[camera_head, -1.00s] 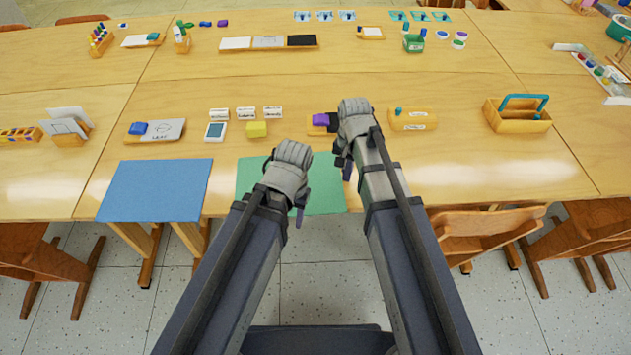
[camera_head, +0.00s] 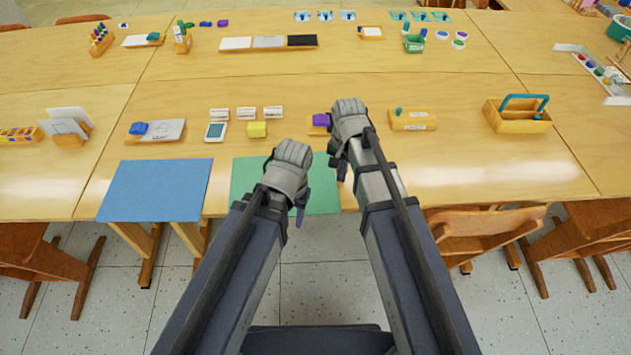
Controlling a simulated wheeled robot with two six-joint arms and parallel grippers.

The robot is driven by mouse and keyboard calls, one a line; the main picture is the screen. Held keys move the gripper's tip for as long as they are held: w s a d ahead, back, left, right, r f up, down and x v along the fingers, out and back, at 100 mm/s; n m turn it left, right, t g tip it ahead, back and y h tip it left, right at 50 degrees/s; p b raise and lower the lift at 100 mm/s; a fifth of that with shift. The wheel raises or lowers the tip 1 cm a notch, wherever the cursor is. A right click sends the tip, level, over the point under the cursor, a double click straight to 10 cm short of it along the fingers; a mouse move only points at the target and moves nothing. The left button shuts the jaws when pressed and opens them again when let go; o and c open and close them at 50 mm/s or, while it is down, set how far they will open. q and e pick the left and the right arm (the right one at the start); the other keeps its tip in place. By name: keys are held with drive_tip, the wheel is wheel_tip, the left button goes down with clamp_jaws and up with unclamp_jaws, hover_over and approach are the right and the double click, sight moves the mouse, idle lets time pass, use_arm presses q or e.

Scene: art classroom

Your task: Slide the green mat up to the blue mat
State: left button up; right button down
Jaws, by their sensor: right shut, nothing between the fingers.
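The blue mat (camera_head: 155,190) lies flat at the table's near edge on the left. The green mat (camera_head: 245,180) lies flat to its right, with a narrow strip of bare wood between them. My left gripper (camera_head: 299,216) is over the near middle of the green mat, and my arm hides part of the mat; its jaw opening is hidden. My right gripper (camera_head: 342,172) is shut and empty at the green mat's right edge. Whether its fingertips touch the mat is hard to tell.
A wooden box (camera_head: 413,120) and a handled carrier (camera_head: 518,118) stand right. Chairs (camera_head: 480,230) stand below.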

sight(327, 181)
drive_tip(key=shift+s+a, duration=0.2)
drive_tip(key=shift+a, duration=2.4)
idle(1.9)
drive_tip(key=shift+d, duration=0.55)
drive_tip(key=shift+r+p, duration=3.55)
drive_tip(key=s+d+r+n+h+p, duration=0.1)
drive_tip(key=s+d+r+n+p, duration=0.1)
drive_tip(key=s+n, duration=0.7)
drive_tip(key=s+r+p, duration=0.1)
drive_tip(key=s+r, duration=0.1)
drive_tip(key=s, duration=0.2)
drive_tip(key=shift+p, duration=0.4)
